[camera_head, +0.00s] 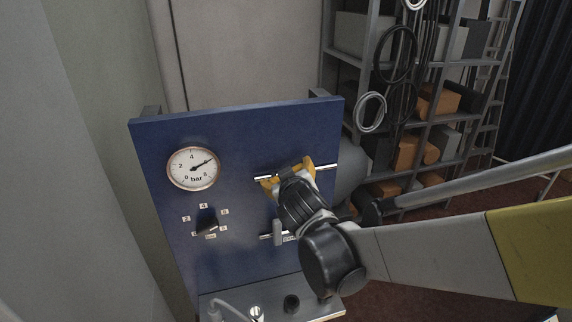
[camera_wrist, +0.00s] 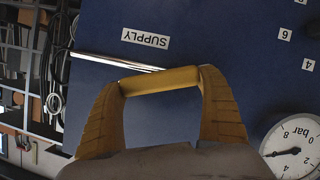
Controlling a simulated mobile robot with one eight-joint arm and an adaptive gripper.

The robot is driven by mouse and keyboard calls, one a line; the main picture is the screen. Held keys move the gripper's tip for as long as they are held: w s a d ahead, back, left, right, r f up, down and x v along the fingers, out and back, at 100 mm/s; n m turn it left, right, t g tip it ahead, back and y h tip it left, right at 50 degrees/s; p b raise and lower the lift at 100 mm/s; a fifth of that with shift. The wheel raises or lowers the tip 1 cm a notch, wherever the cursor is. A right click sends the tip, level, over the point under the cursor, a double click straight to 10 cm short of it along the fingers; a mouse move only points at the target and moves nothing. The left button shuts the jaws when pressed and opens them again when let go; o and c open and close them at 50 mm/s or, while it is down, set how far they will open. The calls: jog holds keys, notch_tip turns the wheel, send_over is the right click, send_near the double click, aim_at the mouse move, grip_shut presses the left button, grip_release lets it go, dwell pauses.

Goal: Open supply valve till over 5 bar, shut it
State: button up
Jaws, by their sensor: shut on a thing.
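The supply valve's yellow lever (camera_wrist: 160,81) lies in front of a bright pipe (camera_wrist: 105,61) on the blue panel, just below the SUPPLY label (camera_wrist: 146,38) in the wrist view. It runs roughly along the pipe, slightly tilted to it. My gripper (camera_head: 288,173) is shut on the lever, one yellow finger at each end; in the head view the gripper mostly hides the lever. The round pressure gauge (camera_head: 193,169) is at the panel's upper left. Its needle points up and right past 4, near where 6 belongs. The gauge also shows upside down in the wrist view (camera_wrist: 296,148).
Below my gripper is a grey-handled valve (camera_head: 277,233) on a short pipe. A dark knob (camera_head: 207,224) with number labels sits under the gauge. A ledge (camera_head: 322,308) juts out below. A loaded shelf rack (camera_head: 440,120) stands behind at right.

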aim_at(275, 163)
jog(key=n+b, duration=0.1)
jog(key=a+n+t+h+b, duration=0.1)
jog(key=shift+s+r+n, duration=0.15)
jog(key=shift+r+n, duration=0.15)
jog(key=shift+n, duration=0.1)
jog(key=shift+s+a+r+n+t+h+b, duration=0.1)
jog(key=shift+a+n+t+h+b, duration=0.1)
jog(key=shift+n+h+b, duration=0.25)
jog(key=shift+a+r+n+t+h+b, duration=0.1)
jog(key=shift+n+t+h+b, duration=0.15)
jog(key=shift+n+b, duration=0.3)
jog(key=n+b, duration=0.1)
jog(key=a+n+t+b, duration=0.1)
jog(key=shift+s+r+n+h, duration=0.1)
jog(key=shift+s+n+h, duration=0.05)
jog(key=shift+n+h, duration=0.15)
jog(key=shift+s+a+r+n+t+b, duration=0.1)
jog(key=shift+a+n+t+b, duration=0.1)
jog(key=shift+n+t+b, duration=0.4)
jog(key=shift+s+a+n+t+b, duration=0.1)
jog(key=shift+a+n+t+b, duration=0.1)
jog(key=shift+n+b, duration=0.7)
jog(key=o, duration=1.2)
